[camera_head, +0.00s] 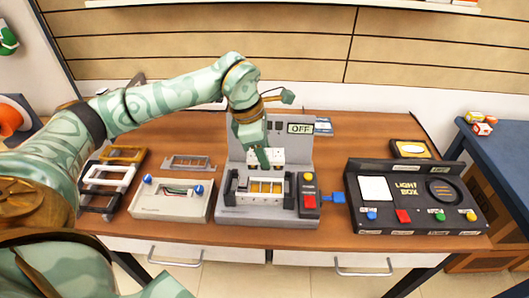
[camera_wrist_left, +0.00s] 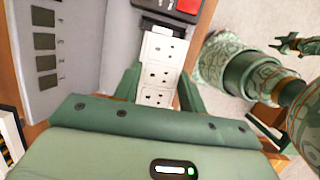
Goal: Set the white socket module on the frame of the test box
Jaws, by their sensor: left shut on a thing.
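The white socket module (camera_wrist_left: 158,72), a strip with several dark socket holes, is between the fingers of my left gripper (camera_wrist_left: 160,92) in the wrist view. In the head view my left gripper (camera_head: 264,166) points down, shut on the module (camera_head: 278,156), above the back of the test box (camera_head: 240,215). The box's frame (camera_head: 235,188) lies below and in front of the module, with yellowish parts in its opening. The module looks raised and apart from the frame. The gripper hides part of the module.
A panel reading OFF (camera_head: 300,128) rises behind. Red and yellow buttons (camera_head: 309,202) flank the frame. A light box (camera_head: 415,215) stands right. A grey box with blue knobs (camera_head: 170,208) and loose frames (camera_head: 106,178) lie left. The table (camera_head: 350,130) is bare in places.

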